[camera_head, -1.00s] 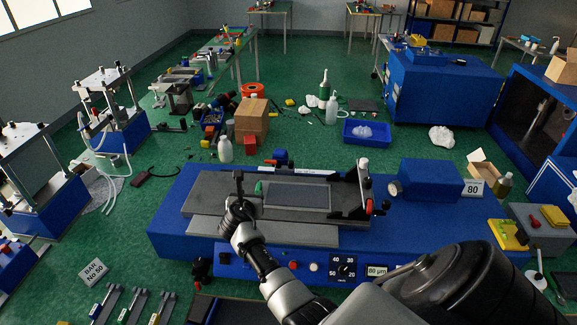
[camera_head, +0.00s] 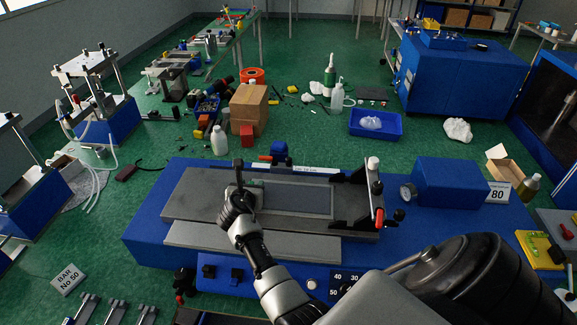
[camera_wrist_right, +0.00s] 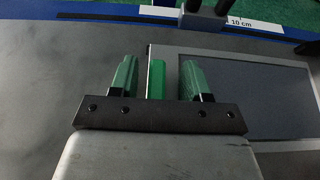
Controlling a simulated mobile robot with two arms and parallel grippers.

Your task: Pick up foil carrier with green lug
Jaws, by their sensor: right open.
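The foil carrier (camera_head: 300,199) is a flat dark grey panel with a lighter frame, lying on the grey bed of the blue bench machine. In the right wrist view the carrier (camera_wrist_right: 240,95) lies to the right. Its green lug (camera_wrist_right: 156,79) stands upright at the carrier's left edge. My right gripper (camera_wrist_right: 160,76) is open, with one greenish finger on each side of the lug and a visible gap on both sides. In the head view the right gripper (camera_head: 243,190) is over the carrier's left end and largely hides the lug. My left gripper is not in view.
A black bracket with a red-tipped lever (camera_head: 378,205) stands at the bed's right end. A blue box with a gauge (camera_head: 445,183) is beyond it. A thin dark upright post (camera_head: 238,172) rises by the gripper. A white scale strip (camera_wrist_right: 240,21) runs behind the bed.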

